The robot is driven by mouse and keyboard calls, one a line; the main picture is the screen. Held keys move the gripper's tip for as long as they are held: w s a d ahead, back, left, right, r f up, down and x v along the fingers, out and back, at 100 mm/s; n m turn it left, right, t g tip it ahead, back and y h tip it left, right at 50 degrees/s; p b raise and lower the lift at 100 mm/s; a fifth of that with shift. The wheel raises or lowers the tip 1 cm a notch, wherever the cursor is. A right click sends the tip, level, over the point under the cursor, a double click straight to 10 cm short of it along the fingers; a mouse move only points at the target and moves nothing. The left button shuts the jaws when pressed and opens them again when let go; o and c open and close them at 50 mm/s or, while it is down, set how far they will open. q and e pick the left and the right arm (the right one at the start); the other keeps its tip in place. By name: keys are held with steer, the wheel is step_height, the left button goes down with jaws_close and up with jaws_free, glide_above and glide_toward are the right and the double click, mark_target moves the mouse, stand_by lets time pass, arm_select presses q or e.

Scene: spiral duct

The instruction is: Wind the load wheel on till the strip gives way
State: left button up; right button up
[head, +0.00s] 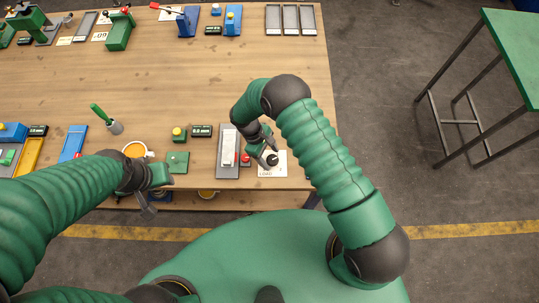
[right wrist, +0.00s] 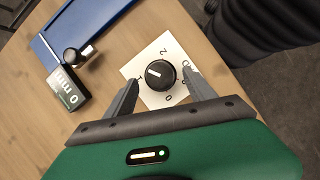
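The load wheel, a black knob with a white pointer line, shows in the right wrist view (right wrist: 159,75) on a white numbered plate (right wrist: 180,49). In the head view the wheel (head: 272,159) sits on its plate marked LOAD near the table's front edge. My right gripper (right wrist: 162,82) is open, one finger on each side of the wheel; a gap shows around the knob. In the head view my right gripper (head: 266,146) hangs over the plate. A pale strip (head: 228,147) lies in a grey frame to its left. My left gripper (head: 155,190) is low at the front edge, its fingers unclear.
A small red part (head: 246,160) is between frame and wheel. The right wrist view has a blue frame (right wrist: 82,22) and readout (right wrist: 66,88). The table's middle is clear.

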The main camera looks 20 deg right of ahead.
steer(key=shift+a+r+b, duration=0.15)
steer(key=shift+r+b, duration=0.15)
steer(key=shift+r, duration=0.1)
steer(key=b+v, duration=0.4)
steer(key=v, duration=1.2)
steer(key=shift+w+b, duration=0.25)
steer(key=shift+b, duration=0.1)
steer(key=shift+f, duration=0.1)
